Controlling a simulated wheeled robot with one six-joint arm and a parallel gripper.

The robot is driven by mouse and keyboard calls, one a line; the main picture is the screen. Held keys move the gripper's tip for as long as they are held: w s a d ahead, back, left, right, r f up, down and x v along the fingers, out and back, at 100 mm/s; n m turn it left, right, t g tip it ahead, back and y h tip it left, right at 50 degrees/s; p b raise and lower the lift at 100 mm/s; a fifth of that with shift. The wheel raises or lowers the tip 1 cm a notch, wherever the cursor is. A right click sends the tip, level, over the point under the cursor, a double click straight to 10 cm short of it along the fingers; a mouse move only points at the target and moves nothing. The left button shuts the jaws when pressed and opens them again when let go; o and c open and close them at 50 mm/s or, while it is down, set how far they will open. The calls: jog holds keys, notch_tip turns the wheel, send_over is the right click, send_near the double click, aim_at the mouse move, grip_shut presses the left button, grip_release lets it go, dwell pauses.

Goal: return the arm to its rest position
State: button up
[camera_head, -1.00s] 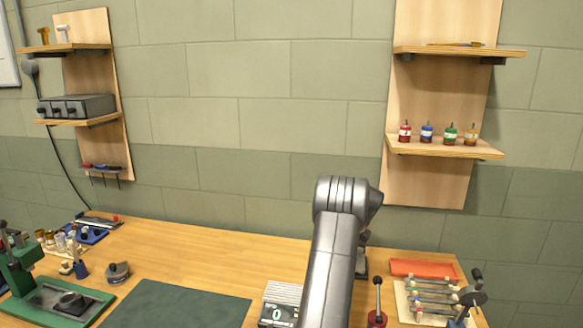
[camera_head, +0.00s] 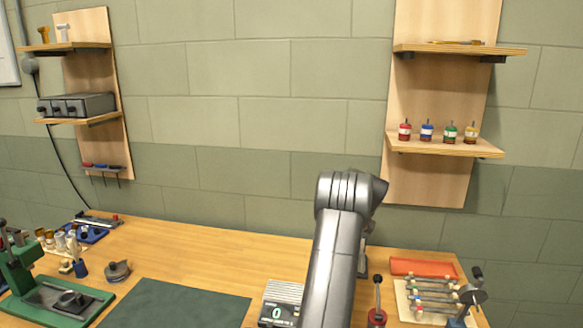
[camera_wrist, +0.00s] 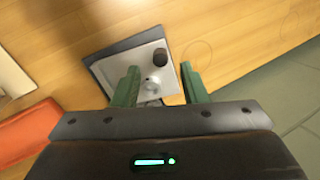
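My arm (camera_head: 335,250) rises from the bottom of the head view, in front of the right part of the workbench. Its end hides my gripper there. In the wrist view my gripper (camera_wrist: 160,78) shows two green fingers standing apart, with nothing held between them. Beyond the fingers a grey square plate (camera_wrist: 130,75) with a dark knob and a light round part sits on the wooden bench. The fingers overlap it in the picture, and I cannot tell the exact gap.
A small display box (camera_head: 281,304) stands just left of my arm, and a red-based lever (camera_head: 377,310) just right. A rack of rods (camera_head: 432,300) and an orange-red mat (camera_head: 423,268) lie farther right. A green mat (camera_head: 178,306) lies left. Wall shelves (camera_head: 447,147) hold small bottles.

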jog(key=x, duration=0.5)
jog(key=shift+w+r, duration=0.1)
jog(key=shift+a+f+h, duration=0.2)
jog(key=shift+a+h, duration=0.05)
jog(key=shift+h, duration=0.45)
